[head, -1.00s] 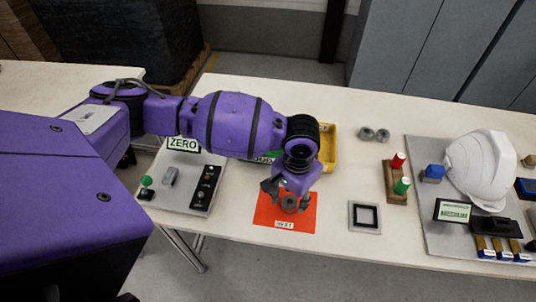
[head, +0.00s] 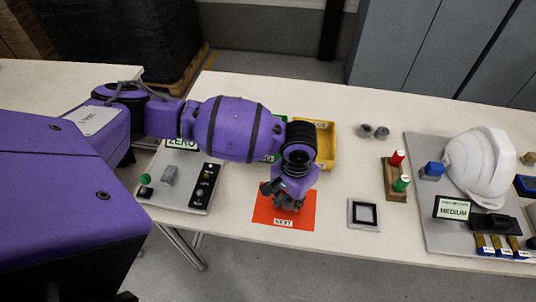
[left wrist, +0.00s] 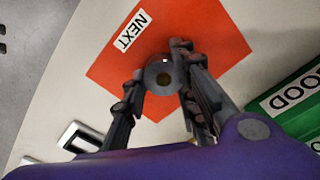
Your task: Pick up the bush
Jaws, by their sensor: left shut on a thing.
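The bush (left wrist: 160,77) is a small grey ring with a dark hole, seen from above in the left wrist view. It is over the red mat marked NEXT (left wrist: 115,65), between the two dark fingers of my left gripper (left wrist: 158,68). The fingers are shut on it. In the head view my left gripper (head: 286,205) points down over the red mat (head: 264,212) and hides most of the bush. I cannot tell whether the bush touches the mat. My right gripper is not in view.
A yellow bin (head: 327,148) and a partly hidden green bin (head: 281,125) stand behind my arm. A switch panel (head: 186,190) is left of the mat; a square frame (head: 364,215) is right. Two grey round parts (head: 373,131), a peg block (head: 395,180) and a white helmet (head: 480,165) lie farther right.

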